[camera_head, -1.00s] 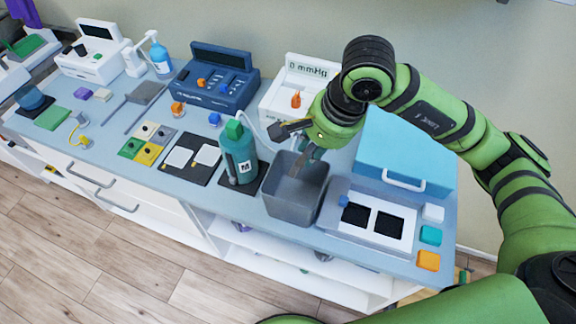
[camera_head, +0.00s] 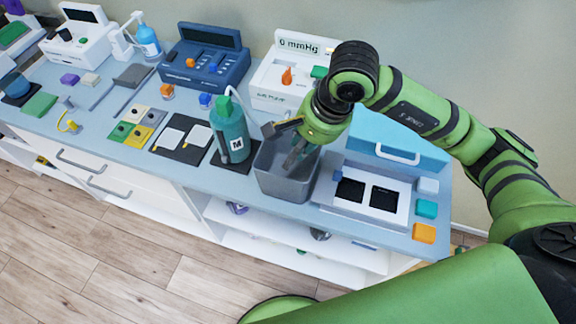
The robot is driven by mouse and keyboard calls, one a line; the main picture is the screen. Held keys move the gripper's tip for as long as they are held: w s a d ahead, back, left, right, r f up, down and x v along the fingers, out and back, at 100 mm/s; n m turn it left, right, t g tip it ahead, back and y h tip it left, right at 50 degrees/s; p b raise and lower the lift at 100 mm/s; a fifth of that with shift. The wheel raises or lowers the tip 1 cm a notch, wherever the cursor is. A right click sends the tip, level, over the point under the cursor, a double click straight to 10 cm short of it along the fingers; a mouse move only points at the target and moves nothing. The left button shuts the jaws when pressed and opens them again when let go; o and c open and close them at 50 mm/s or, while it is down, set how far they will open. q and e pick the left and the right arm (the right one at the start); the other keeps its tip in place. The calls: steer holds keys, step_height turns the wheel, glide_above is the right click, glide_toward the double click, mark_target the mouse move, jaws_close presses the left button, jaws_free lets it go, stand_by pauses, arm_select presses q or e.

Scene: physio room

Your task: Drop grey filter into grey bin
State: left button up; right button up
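The grey bin (camera_head: 284,186) stands on the bench, open at the top, between the green bottle and the white tray unit. My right gripper (camera_head: 284,142) is over the bin. Its fingers look spread, one reaching left over the rim and one pointing down into the bin's mouth. I see nothing held between them. I cannot make out a grey filter in the bin; the gripper hides part of its inside. My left gripper is not in view.
A green bottle (camera_head: 230,131) stands close left of the bin. The white tray unit with two dark pads (camera_head: 366,218) is close on its right, with a teal block (camera_head: 426,209) and an orange block (camera_head: 424,233) beside it. A white pressure device (camera_head: 276,88) stands behind.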

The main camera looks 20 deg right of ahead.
steer(key=o, duration=0.3)
steer(key=shift+r, duration=0.5)
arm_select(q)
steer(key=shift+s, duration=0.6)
arm_select(e)
steer(key=v, duration=1.1)
steer(key=shift+s+d, duration=0.1)
